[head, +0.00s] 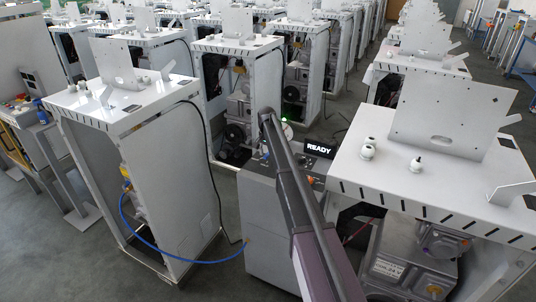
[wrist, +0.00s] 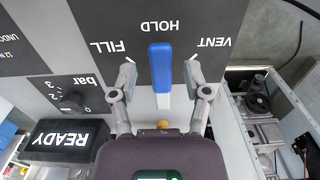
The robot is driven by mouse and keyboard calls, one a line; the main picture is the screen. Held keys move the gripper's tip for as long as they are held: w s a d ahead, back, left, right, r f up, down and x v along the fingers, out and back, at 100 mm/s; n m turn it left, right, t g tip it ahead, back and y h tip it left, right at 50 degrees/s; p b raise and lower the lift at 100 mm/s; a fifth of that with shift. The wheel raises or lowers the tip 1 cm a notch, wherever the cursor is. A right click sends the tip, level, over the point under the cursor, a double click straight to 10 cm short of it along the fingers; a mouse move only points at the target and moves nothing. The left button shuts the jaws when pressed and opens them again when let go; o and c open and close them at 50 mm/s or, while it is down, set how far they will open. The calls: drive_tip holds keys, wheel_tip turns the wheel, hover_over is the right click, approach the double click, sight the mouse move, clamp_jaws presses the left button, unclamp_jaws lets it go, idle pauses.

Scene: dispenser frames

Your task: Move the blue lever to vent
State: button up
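The blue lever (wrist: 160,68) stands in the middle of the grey panel in the wrist view, in line with the HOLD label (wrist: 160,27). The labels appear upside down, with VENT (wrist: 214,42) to the right and FILL (wrist: 107,46) to the left. My gripper (wrist: 161,72) is open, with one finger on each side of the lever. Small gaps show between both fingers and the lever.
White frames (head: 140,170) stand close on both sides of the cabinet (head: 268,235). A blue hose (head: 150,242) runs to its left side.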

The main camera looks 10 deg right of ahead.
clamp_jaws()
drive_tip(key=shift+d, duration=0.3)
drive_tip(key=shift+a, duration=0.25)
